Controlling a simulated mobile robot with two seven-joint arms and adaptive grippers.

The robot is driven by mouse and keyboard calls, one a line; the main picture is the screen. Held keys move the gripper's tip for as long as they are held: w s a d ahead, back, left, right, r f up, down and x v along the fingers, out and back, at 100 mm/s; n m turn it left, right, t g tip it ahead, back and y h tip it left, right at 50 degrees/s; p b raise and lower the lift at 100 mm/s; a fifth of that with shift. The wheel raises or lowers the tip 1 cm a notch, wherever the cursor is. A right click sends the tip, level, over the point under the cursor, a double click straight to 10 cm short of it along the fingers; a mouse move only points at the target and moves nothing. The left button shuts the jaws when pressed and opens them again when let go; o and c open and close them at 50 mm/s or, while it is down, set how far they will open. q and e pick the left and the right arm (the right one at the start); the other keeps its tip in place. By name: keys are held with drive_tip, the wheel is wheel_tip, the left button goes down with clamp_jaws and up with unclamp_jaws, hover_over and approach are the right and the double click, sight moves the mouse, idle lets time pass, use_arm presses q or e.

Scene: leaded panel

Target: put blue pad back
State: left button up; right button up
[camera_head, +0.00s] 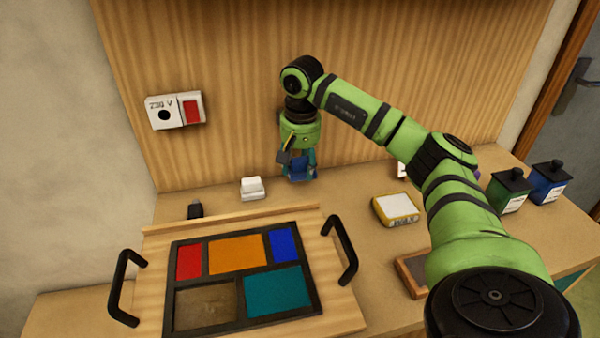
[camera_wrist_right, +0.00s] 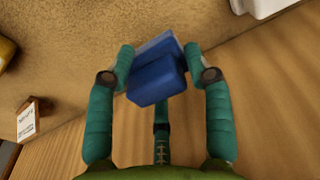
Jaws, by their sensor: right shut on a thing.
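The blue pad (camera_head: 299,170) is in my right gripper (camera_head: 297,160), held upright above the back of the bench near the wooden back wall. In the right wrist view the blue pad (camera_wrist_right: 157,78) sits between the teal fingertips of my right gripper (camera_wrist_right: 160,65), which are shut on its sides. Its lighter blue-grey part (camera_wrist_right: 158,46) shows at the far end. Whether the pad touches the bench cannot be told. My left gripper is in neither view.
A white block (camera_head: 252,188) lies left of the gripper. A framed coloured-glass panel (camera_head: 240,318) rests on a handled wooden board (camera_head: 150,270) in front. A wax tin (camera_head: 396,209) stands right; green (camera_head: 509,193) and blue (camera_head: 548,183) jars stand farther right. A switch box (camera_head: 175,110) is on the wall.

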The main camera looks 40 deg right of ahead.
sight(300, 171)
drive_tip(key=shift+f, duration=1.75)
drive_tip(key=shift+s+f, duration=0.1)
drive_tip(key=o, duration=1.1)
drive_tip(key=shift+o, duration=0.2)
wheel_tip(300, 171, up, 12)
drive_tip(key=s, duration=0.1)
drive_tip(key=shift+a, duration=0.3)
